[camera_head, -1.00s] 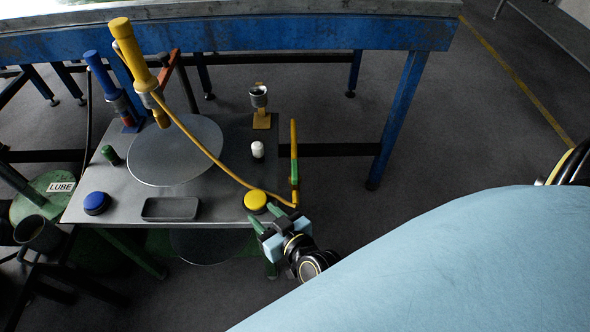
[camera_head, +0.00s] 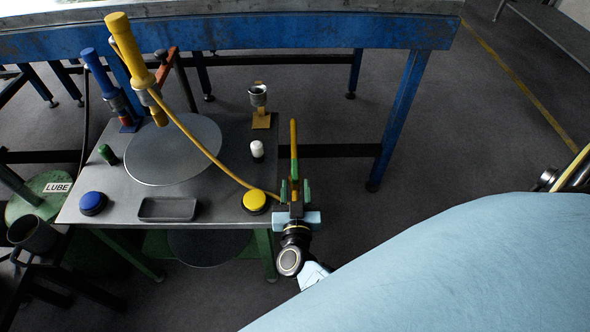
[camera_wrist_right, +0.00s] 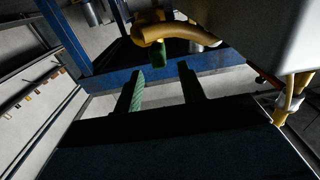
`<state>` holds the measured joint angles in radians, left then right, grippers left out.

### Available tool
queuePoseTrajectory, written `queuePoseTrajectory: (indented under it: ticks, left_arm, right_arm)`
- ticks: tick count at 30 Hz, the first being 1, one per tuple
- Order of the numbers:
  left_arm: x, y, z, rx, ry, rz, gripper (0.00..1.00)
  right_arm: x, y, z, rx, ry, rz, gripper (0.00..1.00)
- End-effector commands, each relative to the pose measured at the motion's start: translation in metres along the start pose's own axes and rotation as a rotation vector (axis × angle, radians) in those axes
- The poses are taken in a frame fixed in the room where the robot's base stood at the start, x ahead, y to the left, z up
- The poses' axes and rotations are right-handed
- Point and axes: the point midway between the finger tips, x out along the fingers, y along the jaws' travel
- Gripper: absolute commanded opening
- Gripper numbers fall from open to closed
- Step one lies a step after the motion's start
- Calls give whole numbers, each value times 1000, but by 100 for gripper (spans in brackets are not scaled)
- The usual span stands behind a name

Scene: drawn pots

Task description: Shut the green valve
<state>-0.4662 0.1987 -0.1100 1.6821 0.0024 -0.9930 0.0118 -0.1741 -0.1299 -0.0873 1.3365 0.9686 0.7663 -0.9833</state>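The green valve (camera_head: 295,169) is a small green handle on the yellow pipe (camera_head: 293,137) at the right edge of the metal worktable (camera_head: 222,135). My right gripper (camera_head: 295,186) is at that edge, just in front of the valve, with its green-padded fingers apart. In the right wrist view, the gripper (camera_wrist_right: 162,82) is open and empty. The green handle (camera_wrist_right: 158,54) hangs under the bent yellow pipe (camera_wrist_right: 180,32), just beyond the fingertips and roughly between them. Contact cannot be seen. My left gripper is not in view.
A yellow button (camera_head: 255,200), a white-topped knob (camera_head: 257,149) and a grey tray (camera_head: 168,209) are on the worktable, left of the gripper. A yellow hose (camera_head: 205,151) curves across it. A blue-framed bench (camera_head: 290,38) stands behind. The floor right of the worktable is clear.

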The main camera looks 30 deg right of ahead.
Motion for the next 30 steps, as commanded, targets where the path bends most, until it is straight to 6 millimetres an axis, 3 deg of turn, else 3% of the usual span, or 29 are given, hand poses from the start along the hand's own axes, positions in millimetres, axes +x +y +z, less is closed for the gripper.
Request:
queuePoseTrajectory:
  ticks: [3,9,15,23,30]
  left_arm:
    - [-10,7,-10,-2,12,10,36]
    - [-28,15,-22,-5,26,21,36]
    - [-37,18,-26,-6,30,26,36]
    - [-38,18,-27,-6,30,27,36]
    - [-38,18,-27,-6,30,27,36]
  right_arm:
    - [27,0,2,-1,3,-1,40]
    - [57,0,2,-1,1,-1,40]
    - [69,0,0,0,0,-2,40]
    - [70,0,0,0,0,-2,40]
    - [69,0,0,0,-1,-2,11]
